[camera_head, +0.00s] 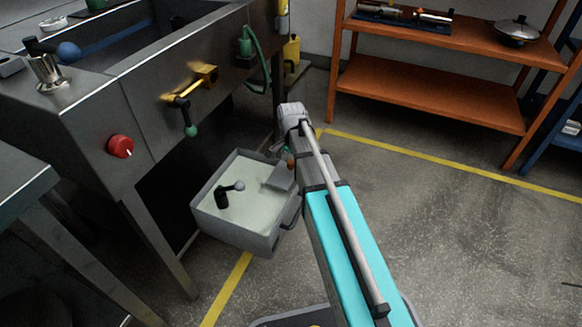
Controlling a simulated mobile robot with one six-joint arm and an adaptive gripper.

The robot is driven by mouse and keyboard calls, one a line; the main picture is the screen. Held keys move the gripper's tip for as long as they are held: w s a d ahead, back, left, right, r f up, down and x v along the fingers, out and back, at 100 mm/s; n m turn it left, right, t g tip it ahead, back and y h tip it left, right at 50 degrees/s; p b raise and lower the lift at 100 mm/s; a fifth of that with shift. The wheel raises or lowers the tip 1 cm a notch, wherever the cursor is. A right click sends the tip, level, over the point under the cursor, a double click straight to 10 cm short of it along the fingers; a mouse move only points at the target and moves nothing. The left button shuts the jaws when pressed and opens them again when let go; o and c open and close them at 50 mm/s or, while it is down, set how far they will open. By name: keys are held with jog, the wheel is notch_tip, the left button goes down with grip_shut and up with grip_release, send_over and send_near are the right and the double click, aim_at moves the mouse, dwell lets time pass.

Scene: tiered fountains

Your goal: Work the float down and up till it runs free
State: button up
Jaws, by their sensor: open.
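A grey open tank (237,233) with pale liquid in it stands low beside the steel bench. In it is a dark piece with a short arm and a grey-blue ball (239,186), which looks like the float. The ball sits near the liquid's surface; I cannot tell whether it floats or rests on something. A grey box-like cover (281,177) fills the tank's right corner. My arm reaches up from the bottom right and passes just right of the tank.
The steel bench with a sink (110,70) carries a red knob (120,146), a brass tap with a green-tipped lever (190,130) and a blue-balled lever (68,51). An orange shelf (430,94) stands at the back. Floor with yellow lines is clear at right.

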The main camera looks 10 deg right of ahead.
jog(key=shift+f, duration=0.4)
jog(key=shift+c, duration=0.2)
grip_shut()
